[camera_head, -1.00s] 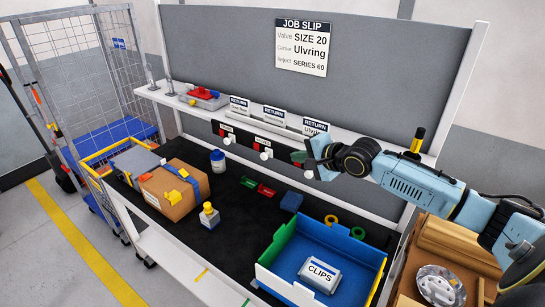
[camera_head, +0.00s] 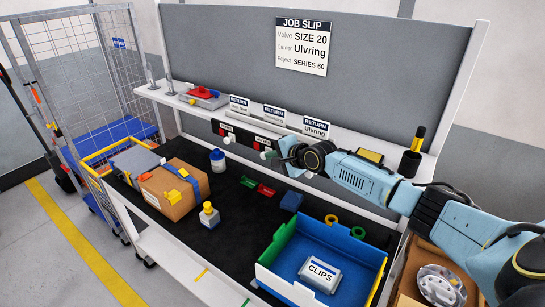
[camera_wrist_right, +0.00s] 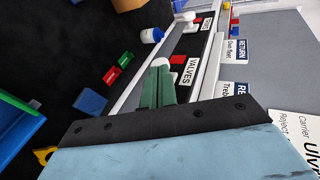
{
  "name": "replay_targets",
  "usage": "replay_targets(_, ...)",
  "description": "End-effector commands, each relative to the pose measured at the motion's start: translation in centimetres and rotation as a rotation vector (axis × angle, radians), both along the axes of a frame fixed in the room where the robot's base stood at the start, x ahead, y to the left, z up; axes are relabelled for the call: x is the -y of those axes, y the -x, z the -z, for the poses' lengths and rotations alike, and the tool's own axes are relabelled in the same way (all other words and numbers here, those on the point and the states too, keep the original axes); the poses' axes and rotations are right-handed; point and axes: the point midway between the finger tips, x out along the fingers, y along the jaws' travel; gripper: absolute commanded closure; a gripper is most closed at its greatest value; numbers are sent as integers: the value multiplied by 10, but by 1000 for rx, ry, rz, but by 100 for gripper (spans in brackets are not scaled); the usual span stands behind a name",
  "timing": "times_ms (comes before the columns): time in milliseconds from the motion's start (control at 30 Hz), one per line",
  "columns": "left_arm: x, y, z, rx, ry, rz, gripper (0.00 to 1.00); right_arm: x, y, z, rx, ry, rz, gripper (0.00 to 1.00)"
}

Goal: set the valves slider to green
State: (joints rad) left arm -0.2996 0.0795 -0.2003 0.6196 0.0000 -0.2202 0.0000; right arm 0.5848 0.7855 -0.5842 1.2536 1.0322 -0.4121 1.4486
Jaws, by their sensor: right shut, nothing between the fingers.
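The valves slider is on the black panel under the shelf. Its white knob (camera_head: 265,155) shows in the head view, just left of my right gripper (camera_head: 275,153). The VALVES label (camera_wrist_right: 191,70) shows in the right wrist view, with a red patch (camera_wrist_right: 177,60) beside it. My right gripper's dark green fingers (camera_wrist_right: 160,66) are shut and empty, close to the panel at this label. No green mark is visible on this slider. My left gripper is not in view.
Another white slider knob (camera_head: 228,139) sits further left on the panel. The shelf (camera_head: 164,94) above carries several RETURN signs. Below are a blue bin (camera_head: 375,263) with a CLIPS box, a blue block (camera_head: 291,201) and a cardboard box (camera_head: 158,201) on the black mat.

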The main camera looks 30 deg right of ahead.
Motion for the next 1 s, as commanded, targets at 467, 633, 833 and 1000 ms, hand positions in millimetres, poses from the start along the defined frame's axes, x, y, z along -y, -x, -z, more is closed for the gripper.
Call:
replay_targets(467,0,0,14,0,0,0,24,-11,-24,1,6,-6,1,100)
replay_targets(633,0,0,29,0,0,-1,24,-21,-49,3,3,-5,2,100)
replay_targets(833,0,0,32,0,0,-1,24,-24,-57,1,0,-1,0,100)
replay_targets(1000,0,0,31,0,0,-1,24,-24,-57,0,1,-1,-1,100)
